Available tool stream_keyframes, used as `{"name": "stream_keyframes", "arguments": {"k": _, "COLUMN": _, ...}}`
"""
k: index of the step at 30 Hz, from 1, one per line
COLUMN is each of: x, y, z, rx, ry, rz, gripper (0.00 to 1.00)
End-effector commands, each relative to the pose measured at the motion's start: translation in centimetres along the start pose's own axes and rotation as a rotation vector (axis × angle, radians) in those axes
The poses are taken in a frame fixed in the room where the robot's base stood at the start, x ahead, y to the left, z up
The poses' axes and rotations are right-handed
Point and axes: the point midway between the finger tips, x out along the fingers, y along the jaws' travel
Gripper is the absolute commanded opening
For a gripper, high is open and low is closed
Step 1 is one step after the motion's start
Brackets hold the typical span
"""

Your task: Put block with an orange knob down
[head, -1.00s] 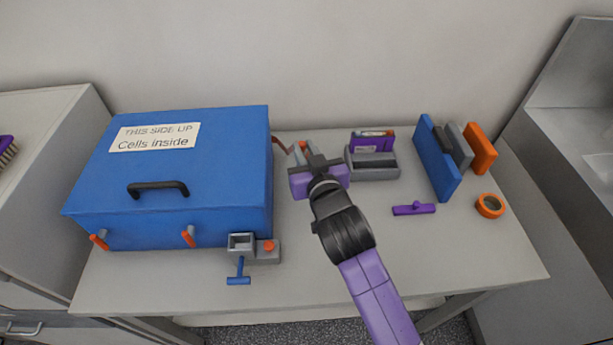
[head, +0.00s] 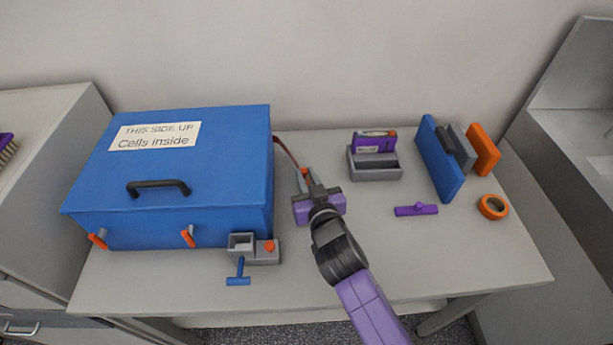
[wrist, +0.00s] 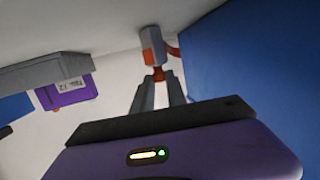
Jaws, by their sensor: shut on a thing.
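The grey block with an orange knob (wrist: 152,42) is at the fingertips of my gripper (wrist: 158,82) in the wrist view. The fingers are shut on its orange knob. In the head view, my gripper (head: 308,184) is over the table, just right of the big blue box (head: 200,200), and the block (head: 303,174) shows as a small grey and orange shape beyond it, partly hidden. I cannot tell whether the block touches the table.
A reddish strap (head: 286,152) hangs beside the box's right side. A grey holder (head: 376,174) with a purple pack (head: 374,141) stands right. The table's front middle is clear.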

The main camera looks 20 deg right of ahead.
Motion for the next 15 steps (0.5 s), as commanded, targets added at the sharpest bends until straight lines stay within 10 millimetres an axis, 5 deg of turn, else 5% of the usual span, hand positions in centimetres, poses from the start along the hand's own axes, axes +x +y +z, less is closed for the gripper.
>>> {"name": "stream_keyframes", "arguments": {"k": 3, "x": 0.09, "y": 0.0, "z": 0.34, "rx": 0.0, "ry": 0.001, "rz": 0.0, "gripper": 0.0}}
{"name": "stream_keyframes", "arguments": {"k": 4, "x": 0.08, "y": 0.0, "z": 0.35, "rx": 0.0, "ry": 0.0, "rz": 0.0, "gripper": 0.2}}
{"name": "stream_keyframes", "arguments": {"k": 7, "x": 0.05, "y": 0.0, "z": 0.25, "rx": 0.0, "ry": 0.0, "rz": 0.0, "gripper": 0.39}}
{"name": "stream_keyframes", "arguments": {"k": 15, "x": 0.05, "y": 0.0, "z": 0.23, "rx": 0.0, "ry": 0.0, "rz": 0.0, "gripper": 0.39}}
